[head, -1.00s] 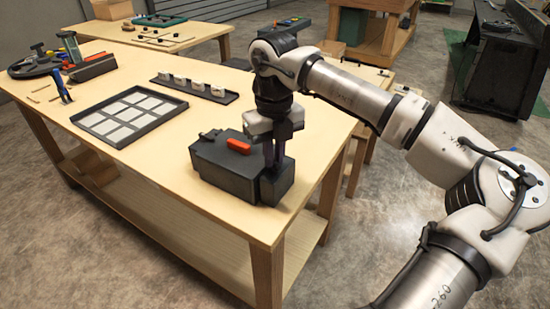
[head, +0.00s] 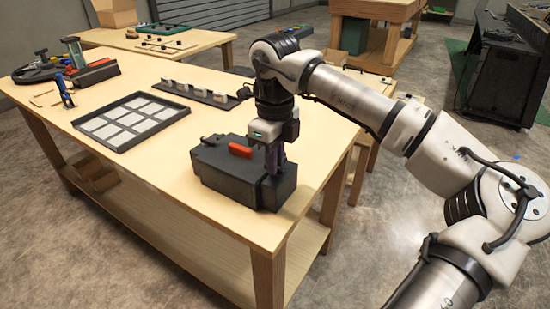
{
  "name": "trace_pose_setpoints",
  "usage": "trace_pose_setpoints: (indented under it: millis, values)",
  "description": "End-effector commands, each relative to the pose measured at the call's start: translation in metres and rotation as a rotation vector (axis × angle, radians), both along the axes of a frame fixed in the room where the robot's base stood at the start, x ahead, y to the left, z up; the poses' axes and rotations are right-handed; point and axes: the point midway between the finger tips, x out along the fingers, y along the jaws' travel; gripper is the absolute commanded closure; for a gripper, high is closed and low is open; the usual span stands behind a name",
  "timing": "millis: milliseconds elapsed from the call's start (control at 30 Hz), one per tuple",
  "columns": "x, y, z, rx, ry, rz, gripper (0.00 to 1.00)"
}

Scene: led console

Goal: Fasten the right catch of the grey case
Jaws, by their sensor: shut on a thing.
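The dark grey case (head: 226,176) sits closed on the near right part of the wooden table. A red-orange part (head: 240,150) lies on its top, and a small black part shows at its back left. My gripper (head: 273,168) points straight down at the right part of the case, with its fingers low against it. The fingers look closed together on a small part there, which I take to be the right catch. The fingers hide that catch, so its position cannot be made out.
A black tray with pale squares (head: 133,119) lies left of the case. A dark strip with several light blocks (head: 200,93) lies behind it. Tools and a round black item (head: 40,72) stand at the table's far left.

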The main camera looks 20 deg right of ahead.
Motion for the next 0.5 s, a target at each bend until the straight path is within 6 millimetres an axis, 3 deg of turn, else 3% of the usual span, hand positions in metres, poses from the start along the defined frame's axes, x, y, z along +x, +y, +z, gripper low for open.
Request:
trace_pose_setpoints:
  millis: [333, 367, 500]
  values:
    - [0.0003, 0.0002, 0.0008, 0.000, -0.002, 0.005, 1.00]
    - [0.0003, 0.0002, 0.0008, 0.000, -0.002, 0.005, 0.87]
    - [0.0002, 0.0002, 0.0007, 0.000, -0.001, 0.004, 0.69]
